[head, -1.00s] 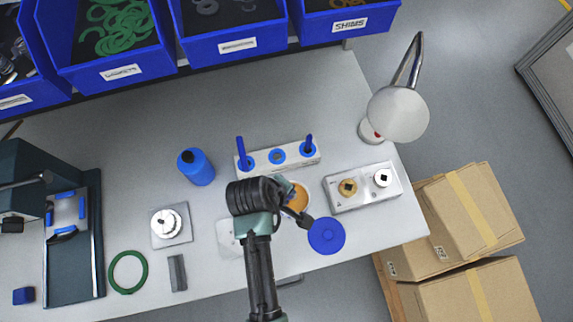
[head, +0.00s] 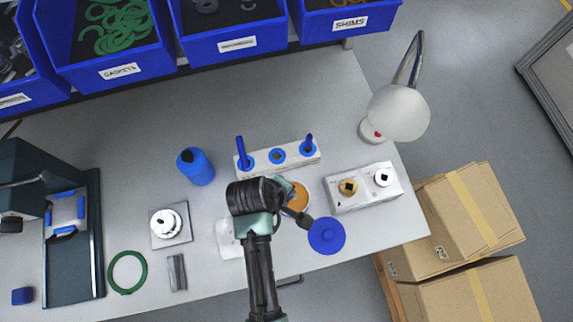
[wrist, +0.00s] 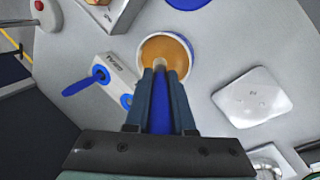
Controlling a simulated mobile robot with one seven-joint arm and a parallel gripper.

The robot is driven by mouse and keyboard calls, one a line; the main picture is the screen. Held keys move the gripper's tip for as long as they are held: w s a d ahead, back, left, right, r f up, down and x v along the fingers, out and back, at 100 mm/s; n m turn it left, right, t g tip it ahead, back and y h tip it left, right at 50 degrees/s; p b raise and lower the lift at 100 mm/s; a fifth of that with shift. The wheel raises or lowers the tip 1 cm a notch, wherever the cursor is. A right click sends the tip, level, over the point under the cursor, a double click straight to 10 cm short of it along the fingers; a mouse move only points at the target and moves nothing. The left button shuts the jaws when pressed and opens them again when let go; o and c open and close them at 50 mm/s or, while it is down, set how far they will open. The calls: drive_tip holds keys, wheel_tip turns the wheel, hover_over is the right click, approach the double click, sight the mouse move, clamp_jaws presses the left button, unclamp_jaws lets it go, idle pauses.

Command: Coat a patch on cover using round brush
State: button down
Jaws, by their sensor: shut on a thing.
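My gripper (wrist: 160,76) is shut on a blue-handled brush (wrist: 160,112) in the wrist view. The brush's pale tip is at the amber contents of a round pot (wrist: 140,55); I cannot tell how deep it reaches. The pot also shows in the head view (head: 300,197), partly behind my arm. The cover appears to be the pale square plate with rounded corners (wrist: 255,97), lying flat to the right of the pot in the wrist view. In the head view the plate (head: 227,238) is partly hidden by my arm.
A white holder (head: 268,161) with two upright blue handles stands behind the pot. A blue disc (head: 326,236) lies beside the pot. A blue bottle (head: 196,166), a block with two fittings (head: 350,201) and a lamp (head: 398,112) stand around. Clear table lies behind the holder.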

drive_tip(key=shift+s+f, duration=0.1)
drive_tip(key=shift+f, duration=0.4)
idle(1.8)
wheel_tip(320, 180, up, 7)
drive_tip(key=p, duration=0.8)
drive_tip(key=shift+r, duration=0.15)
idle(0.7)
